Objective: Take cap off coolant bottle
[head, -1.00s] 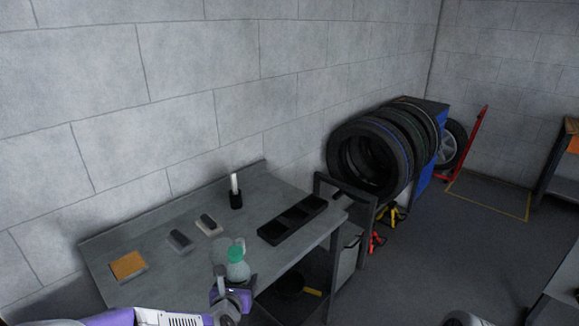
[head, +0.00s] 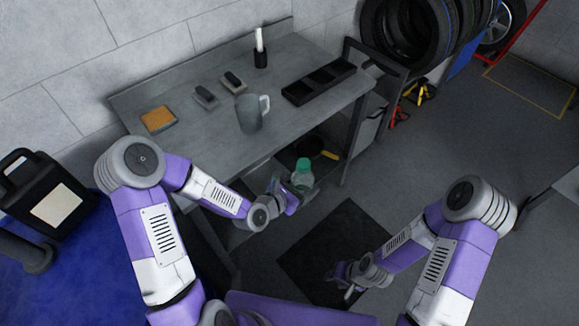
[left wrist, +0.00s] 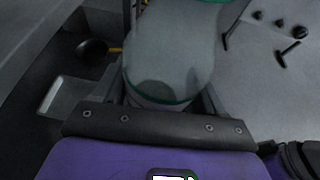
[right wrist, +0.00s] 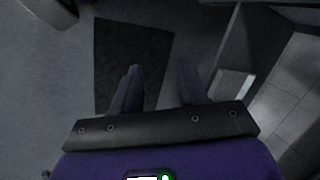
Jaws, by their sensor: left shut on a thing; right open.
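The coolant bottle (head: 301,178) is a pale, see-through bottle with a green cap (head: 302,162). My left gripper (head: 290,197) is shut on the bottle and holds it upright off the table, in front of the table's edge. In the left wrist view the bottle's body (left wrist: 170,55) fills the space between the fingers, and part of the green cap shows at the top edge. My right gripper (head: 343,277) is open and empty, low over the floor and apart from the bottle. Its two fingers (right wrist: 158,88) stand apart with nothing between them.
The grey table (head: 190,135) holds a grey mug (head: 250,113), a black tray (head: 318,82), an orange pad (head: 158,119), two small blocks and a dark holder (head: 260,58). A black jug (head: 45,195) stands on a blue surface at left. A dark mat (head: 345,240) lies on open floor.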

